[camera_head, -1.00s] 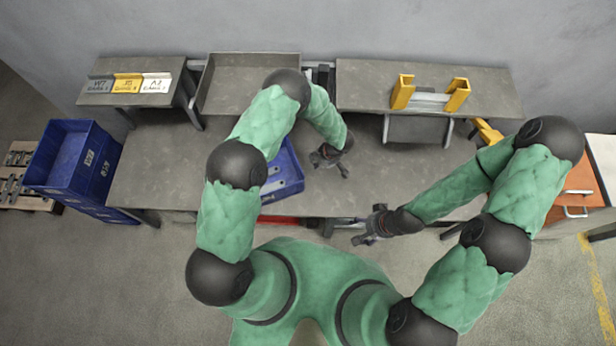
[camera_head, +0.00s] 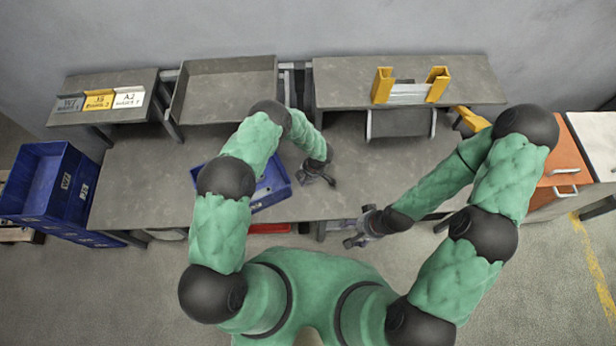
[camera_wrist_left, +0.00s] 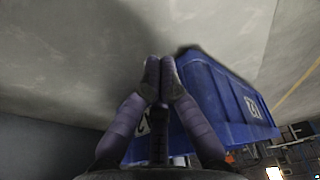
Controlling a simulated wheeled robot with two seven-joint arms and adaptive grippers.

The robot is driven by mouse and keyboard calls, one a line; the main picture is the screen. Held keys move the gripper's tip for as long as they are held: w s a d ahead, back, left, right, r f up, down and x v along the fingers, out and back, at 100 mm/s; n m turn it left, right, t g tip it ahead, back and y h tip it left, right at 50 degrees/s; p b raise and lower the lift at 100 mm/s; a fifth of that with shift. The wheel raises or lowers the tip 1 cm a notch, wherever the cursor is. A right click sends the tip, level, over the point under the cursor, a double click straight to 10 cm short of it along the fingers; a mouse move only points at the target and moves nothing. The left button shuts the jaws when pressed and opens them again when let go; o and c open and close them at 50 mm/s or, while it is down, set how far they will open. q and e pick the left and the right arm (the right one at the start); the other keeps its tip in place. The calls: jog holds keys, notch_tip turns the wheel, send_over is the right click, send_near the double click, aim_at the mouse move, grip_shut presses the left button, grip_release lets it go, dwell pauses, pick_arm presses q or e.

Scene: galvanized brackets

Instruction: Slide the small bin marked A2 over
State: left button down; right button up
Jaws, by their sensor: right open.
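A small blue bin (camera_head: 272,191) sits on the workbench, partly hidden behind my left arm in the head view. In the left wrist view the bin (camera_wrist_left: 215,95) is just beyond and right of the fingers; its pale labels are only partly legible. My left gripper (camera_head: 318,180) is low over the bench at the bin's right side. Its fingertips (camera_wrist_left: 160,68) meet in the wrist view with nothing seen between them. Whether they touch the bin I cannot tell. My right gripper (camera_head: 357,232) is open and empty at the bench's front edge.
Grey, yellow and white signs, the white one (camera_head: 129,98) reading A2, stand on the left shelf. A grey tray (camera_head: 225,90) and a shelf with yellow brackets (camera_head: 437,84) line the back. Larger blue crates (camera_head: 68,180) stand left. The bench's left part is clear.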

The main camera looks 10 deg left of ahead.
pick_arm(q)
jog(key=shift+s+a+r, duration=0.1)
jog(key=shift+s+a, duration=0.05)
jog(key=shift+a, duration=0.75)
jog(key=shift+s+a+r, duration=0.1)
jog(key=shift+s+a, duration=0.05)
jog(key=shift+a, duration=0.7)
pick_arm(e)
jog(key=shift+f, duration=0.2)
